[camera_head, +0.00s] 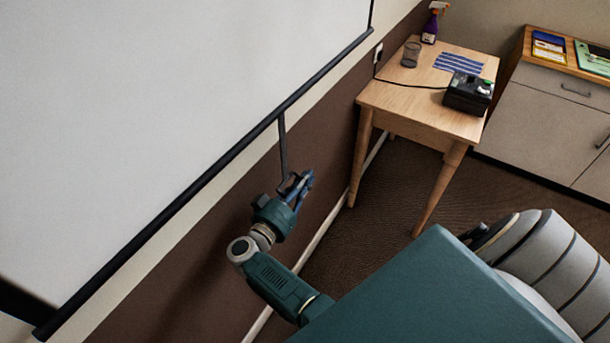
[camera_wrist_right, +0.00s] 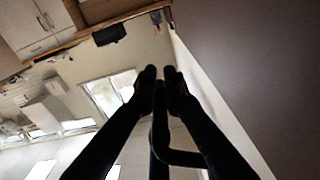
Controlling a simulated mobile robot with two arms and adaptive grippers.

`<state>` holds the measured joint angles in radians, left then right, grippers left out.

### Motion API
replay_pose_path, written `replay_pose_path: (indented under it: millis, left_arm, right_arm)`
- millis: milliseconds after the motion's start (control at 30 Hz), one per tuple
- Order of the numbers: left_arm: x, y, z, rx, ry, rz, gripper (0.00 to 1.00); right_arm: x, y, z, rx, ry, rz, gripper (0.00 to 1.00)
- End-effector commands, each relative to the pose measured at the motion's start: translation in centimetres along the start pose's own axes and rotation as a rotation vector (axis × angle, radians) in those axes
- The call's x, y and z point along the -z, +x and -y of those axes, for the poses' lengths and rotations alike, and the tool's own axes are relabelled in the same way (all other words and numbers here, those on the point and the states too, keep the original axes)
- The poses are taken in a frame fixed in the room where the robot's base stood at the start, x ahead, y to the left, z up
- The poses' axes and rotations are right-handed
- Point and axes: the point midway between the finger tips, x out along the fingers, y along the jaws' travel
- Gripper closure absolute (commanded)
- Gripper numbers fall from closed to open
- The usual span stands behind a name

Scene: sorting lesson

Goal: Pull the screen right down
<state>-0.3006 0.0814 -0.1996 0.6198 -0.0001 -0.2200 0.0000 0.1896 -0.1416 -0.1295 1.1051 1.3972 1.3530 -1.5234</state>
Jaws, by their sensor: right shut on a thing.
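The white projection screen (camera_head: 170,90) fills the upper left of the head view. Its dark bottom bar (camera_head: 205,178) runs slantwise across the brown and cream wall. A thin dark pull handle (camera_head: 283,145) hangs from the bar. My right gripper (camera_head: 299,184) is at the lower end of this handle, shut on it. In the right wrist view, the dark fingers of the right gripper (camera_wrist_right: 160,82) are close together, with the bent dark handle (camera_wrist_right: 180,157) between and below them. The exact contact is dark and hard to make out. My left gripper is not in view.
A cabinet (camera_head: 555,97) stands behind. Brown floor (camera_head: 390,185) lies free below.

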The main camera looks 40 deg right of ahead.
Motion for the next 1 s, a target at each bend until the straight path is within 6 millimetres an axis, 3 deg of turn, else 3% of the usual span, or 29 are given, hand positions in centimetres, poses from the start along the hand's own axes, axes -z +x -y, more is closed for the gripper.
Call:
replay_pose_path:
  millis: [233,267,333,700,867,1000]
  left_arm:
    - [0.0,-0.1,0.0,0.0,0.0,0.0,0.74]
    - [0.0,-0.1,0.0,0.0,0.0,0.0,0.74]
    - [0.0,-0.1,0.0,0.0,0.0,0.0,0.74]
    - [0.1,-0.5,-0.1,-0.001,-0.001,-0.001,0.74]
    - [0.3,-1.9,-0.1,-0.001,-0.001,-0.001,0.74]
    - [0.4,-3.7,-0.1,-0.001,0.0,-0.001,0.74]
  right_arm:
    - [0.0,0.1,-0.3,-0.007,0.0,0.002,1.0]
    - [0.0,0.1,-0.3,-0.007,0.0,0.002,0.85]
    - [0.0,0.1,-0.3,-0.007,0.0,0.001,0.74]
    - [0.7,0.1,-0.2,-0.003,0.002,-0.002,0.74]
    - [2.9,0.1,-0.7,-0.003,0.002,-0.004,0.74]
    - [5.7,0.1,-1.3,-0.003,0.005,-0.007,0.74]
